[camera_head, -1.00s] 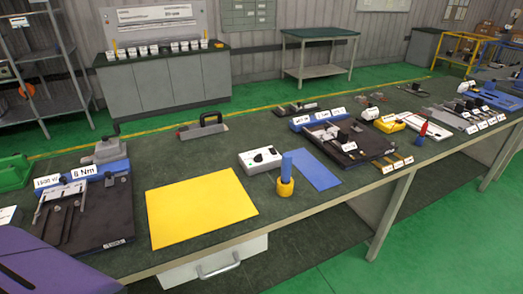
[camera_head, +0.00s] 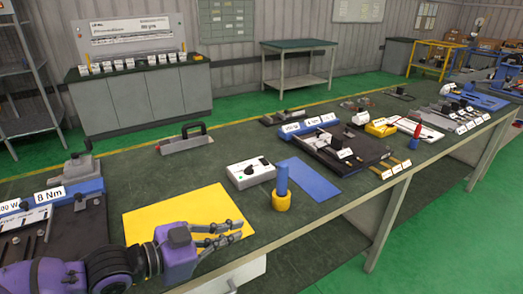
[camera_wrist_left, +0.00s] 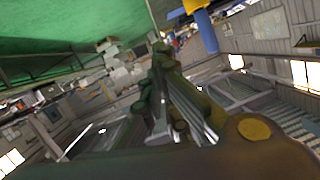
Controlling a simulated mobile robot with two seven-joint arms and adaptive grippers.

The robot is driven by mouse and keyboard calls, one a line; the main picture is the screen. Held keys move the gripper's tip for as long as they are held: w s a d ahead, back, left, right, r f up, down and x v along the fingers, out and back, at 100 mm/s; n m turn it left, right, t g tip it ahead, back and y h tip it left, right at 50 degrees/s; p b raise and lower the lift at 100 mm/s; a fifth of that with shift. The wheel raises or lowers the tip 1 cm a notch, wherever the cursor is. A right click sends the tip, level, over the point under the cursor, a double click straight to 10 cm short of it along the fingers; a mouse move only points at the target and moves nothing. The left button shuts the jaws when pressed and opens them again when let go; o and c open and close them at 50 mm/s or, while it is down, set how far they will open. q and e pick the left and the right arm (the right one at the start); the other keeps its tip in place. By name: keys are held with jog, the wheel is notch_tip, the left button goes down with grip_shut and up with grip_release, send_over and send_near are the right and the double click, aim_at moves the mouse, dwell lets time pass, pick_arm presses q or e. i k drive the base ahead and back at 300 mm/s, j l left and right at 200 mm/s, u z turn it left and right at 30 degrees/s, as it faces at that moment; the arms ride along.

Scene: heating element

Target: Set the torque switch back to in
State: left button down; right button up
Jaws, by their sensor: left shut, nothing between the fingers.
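A white box (camera_head: 251,172) with a dark knob on its top stands on the workbench in the middle of the head view. It may carry the torque switch; the knob's setting and markings are too small to read. My left gripper (camera_head: 241,231) is above the front right part of the yellow sheet, in front of the box and apart from it. Its fingers point right. It is shut and empty, and its fingers also show in the left wrist view (camera_wrist_left: 160,48). My right gripper is not in view.
A blue cylinder in a yellow base (camera_head: 281,191) stands close to the right of my left gripper. The yellow sheet (camera_head: 150,222) and a blue sheet (camera_head: 312,178) lie flat. A black-handled tool (camera_head: 184,140) lies behind. A dark tray (camera_head: 350,158) with labelled parts is further right.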

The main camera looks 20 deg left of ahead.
aim_at(264, 162)
jog(key=i+j, duration=0.4)
jog(key=i, duration=0.15)
jog(key=i+j, duration=0.35)
jog(key=i, duration=0.2)
